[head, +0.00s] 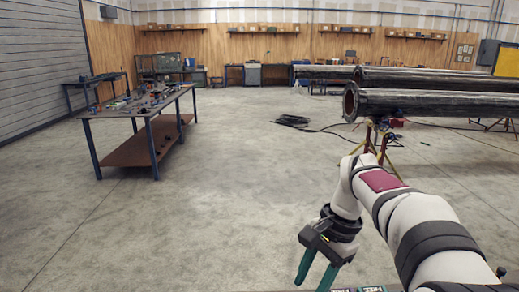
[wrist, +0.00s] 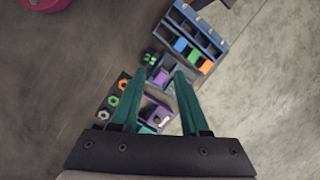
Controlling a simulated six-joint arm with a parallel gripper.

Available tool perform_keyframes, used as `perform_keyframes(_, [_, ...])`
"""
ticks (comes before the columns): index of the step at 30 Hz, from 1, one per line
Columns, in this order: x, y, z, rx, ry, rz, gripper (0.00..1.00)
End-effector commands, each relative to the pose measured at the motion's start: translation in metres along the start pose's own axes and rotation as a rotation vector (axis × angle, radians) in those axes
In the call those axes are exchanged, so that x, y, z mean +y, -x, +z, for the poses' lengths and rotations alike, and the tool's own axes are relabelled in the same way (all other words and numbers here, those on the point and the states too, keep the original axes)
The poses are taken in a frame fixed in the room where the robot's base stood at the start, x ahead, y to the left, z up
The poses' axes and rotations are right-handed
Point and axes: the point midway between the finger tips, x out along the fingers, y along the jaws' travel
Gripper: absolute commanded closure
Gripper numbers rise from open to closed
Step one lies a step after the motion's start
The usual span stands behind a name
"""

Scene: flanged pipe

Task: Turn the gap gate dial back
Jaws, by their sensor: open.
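My gripper (head: 314,276) hangs at the lower middle of the head view, with its two teal fingers spread apart. In the wrist view my gripper (wrist: 161,74) is open, with nothing visibly clamped between the fingers. Below it lies a group of small coloured parts. A green lobed knob-like part (wrist: 150,58) lies near the left fingertip, and a purple part (wrist: 160,76) shows between the fingertips. Another purple part (wrist: 159,114) sits nearer the palm, partly hidden by the fingers. I cannot tell which part is the gap gate dial.
A blue-grey rack (wrist: 213,42) holds blue, green and orange pieces. Several coloured rings (wrist: 112,101) lie left of my fingers. Large flanged pipes (head: 430,103) rest on stands at right. A cluttered workbench (head: 127,106) stands at left. The floor between is mostly clear.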

Motion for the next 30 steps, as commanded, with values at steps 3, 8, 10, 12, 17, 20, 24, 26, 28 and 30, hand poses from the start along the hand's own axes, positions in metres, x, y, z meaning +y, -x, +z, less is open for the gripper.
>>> perform_keyframes(3, [0.075, -0.012, 0.078, 0.047, 0.222, 0.022, 0.55])
perform_keyframes(8, [0.159, -0.057, 0.133, 0.086, 0.44, 0.047, 0.55])
perform_keyframes(10, [0.18, -0.072, 0.142, 0.093, 0.491, 0.054, 0.55])
perform_keyframes(12, [0.186, -0.079, 0.144, 0.101, 0.526, 0.057, 0.42])
perform_keyframes(17, [0.107, -0.069, 0.077, 0.214, 0.731, 0.025, 0.3])
perform_keyframes(20, [0.038, -0.072, 0.01, 0.332, 0.9, 0.007, 0.3])
perform_keyframes(24, [-0.025, -0.087, -0.06, 0.469, 1.064, 0.007, 0.3])
perform_keyframes(26, [-0.038, -0.092, -0.076, 0.502, 1.099, 0.01, 0.3])
perform_keyframes(28, [-0.045, -0.098, -0.086, 0.519, 1.118, 0.012, 0.3])
perform_keyframes(30, [-0.048, -0.106, -0.091, 0.522, 1.122, 0.014, 0.3])
